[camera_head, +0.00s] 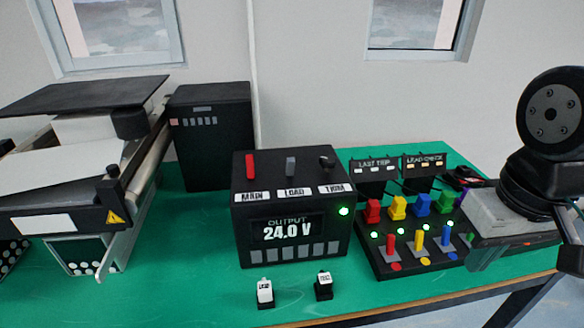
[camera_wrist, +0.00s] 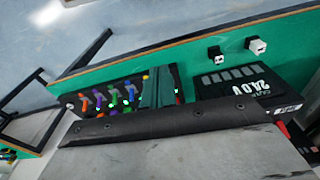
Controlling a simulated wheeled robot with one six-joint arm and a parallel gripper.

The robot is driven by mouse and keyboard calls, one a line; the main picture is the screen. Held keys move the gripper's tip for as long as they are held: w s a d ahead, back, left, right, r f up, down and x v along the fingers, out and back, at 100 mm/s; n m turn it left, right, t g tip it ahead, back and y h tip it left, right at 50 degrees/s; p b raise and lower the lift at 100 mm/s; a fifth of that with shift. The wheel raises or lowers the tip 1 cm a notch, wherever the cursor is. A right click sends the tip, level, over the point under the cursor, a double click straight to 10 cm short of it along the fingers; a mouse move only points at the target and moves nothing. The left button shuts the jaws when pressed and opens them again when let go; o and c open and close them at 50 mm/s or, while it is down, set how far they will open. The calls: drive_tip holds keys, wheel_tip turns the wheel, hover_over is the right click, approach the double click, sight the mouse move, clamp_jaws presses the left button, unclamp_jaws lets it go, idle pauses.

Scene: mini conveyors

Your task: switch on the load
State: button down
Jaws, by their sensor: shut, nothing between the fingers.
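The black power supply box (camera_head: 290,258) stands on the green table in the head view. Its top carries a red lever (camera_head: 250,165) behind the MAIN label, a grey lever (camera_head: 290,166) behind the LOAD label (camera_head: 293,193), and a dark knob (camera_head: 327,162) behind TRIM. Both levers look upright. The display (camera_head: 287,231) reads OUTPUT 24.0 V, and a green lamp (camera_head: 344,211) is lit. My gripper (camera_head: 484,259) is shut and empty at the right, beside the switch board and apart from the box. In the wrist view its fingers (camera_wrist: 158,88) show near the box's display (camera_wrist: 240,88).
A switch board (camera_head: 410,262) with coloured blocks, levers and lit green lamps lies between box and gripper. Behind it stand the LAST TRIP (camera_head: 374,165) and LOAD CHECK (camera_head: 424,160) signs. Two small rocker switches (camera_head: 265,291) (camera_head: 324,285) sit in front. A conveyor (camera_head: 60,180) fills the left.

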sight(290, 167)
drive_tip(key=w+a+r+m+t, duration=0.2)
drive_tip(key=w+a+m, duration=0.6)
drive_tip(key=m, duration=0.9)
drive_tip(key=w+a+r+m+t, duration=0.2)
drive_tip(key=w+a+m, duration=0.6)
drive_tip(key=a+m, duration=0.7)
drive_tip(key=shift+w+r+m+t+y, duration=0.2)
drive_tip(key=shift+r+m+t+y, duration=0.35)
drive_tip(key=shift+m, duration=1.05)
drive_tip(key=shift+f, duration=0.3)
drive_tip(key=x, duration=1)
drive_tip(key=shift+w+d+f, duration=0.1)
drive_tip(key=shift+w+d, duration=0.1)
drive_tip(key=shift+w+a+r, duration=0.1)
drive_tip(key=shift+w+r, duration=0.2)
drive_tip(key=shift+w, duration=0.3)
drive_tip(key=shift+w+a+r, duration=0.1)
drive_tip(key=shift+w+r, duration=0.25)
drive_tip(key=shift+w, duration=0.25)
drive_tip(key=shift+w+r, duration=0.25)
drive_tip(key=shift+w, duration=0.35)
